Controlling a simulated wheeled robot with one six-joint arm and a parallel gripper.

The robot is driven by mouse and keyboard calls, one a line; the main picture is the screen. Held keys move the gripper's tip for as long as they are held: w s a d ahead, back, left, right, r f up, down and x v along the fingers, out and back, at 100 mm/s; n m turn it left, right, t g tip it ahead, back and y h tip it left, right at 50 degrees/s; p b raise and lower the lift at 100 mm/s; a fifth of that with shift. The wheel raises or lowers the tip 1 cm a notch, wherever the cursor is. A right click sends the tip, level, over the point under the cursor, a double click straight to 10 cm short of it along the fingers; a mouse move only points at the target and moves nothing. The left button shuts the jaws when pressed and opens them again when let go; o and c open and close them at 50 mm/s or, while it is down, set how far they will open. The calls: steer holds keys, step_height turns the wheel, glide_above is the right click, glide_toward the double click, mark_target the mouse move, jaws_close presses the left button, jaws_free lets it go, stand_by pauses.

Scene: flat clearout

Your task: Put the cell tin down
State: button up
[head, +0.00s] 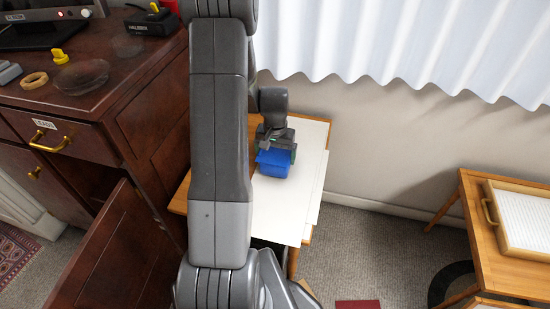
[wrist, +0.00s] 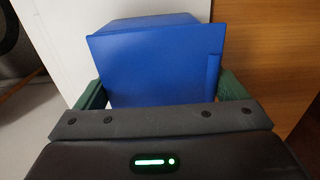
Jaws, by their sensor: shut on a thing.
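The cell tin looks like a blue box (head: 273,163) and is between the fingers of my gripper (head: 275,152). In the head view it is over white sheets (head: 300,200) on a small wooden table (head: 316,120). I cannot tell whether its underside touches the sheets. In the wrist view the blue box (wrist: 155,60) fills the middle, with a green finger on each side of my gripper (wrist: 165,92). My gripper is shut on it. Its lower part is hidden by the gripper body in the wrist view.
A dark wooden cabinet (head: 150,120) with an open door (head: 110,250) stands at left. On its top are a wooden ring (head: 34,81), a glass dish (head: 82,74) and a yellow piece (head: 60,57). A tray (head: 490,211) sits on another table at right. White sheet area beside the box is clear.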

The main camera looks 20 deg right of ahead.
steer(key=shift+f, duration=0.75)
steer(key=shift+f, duration=0.1)
steer(key=o, duration=1)
steer(key=shift+o, duration=0.2)
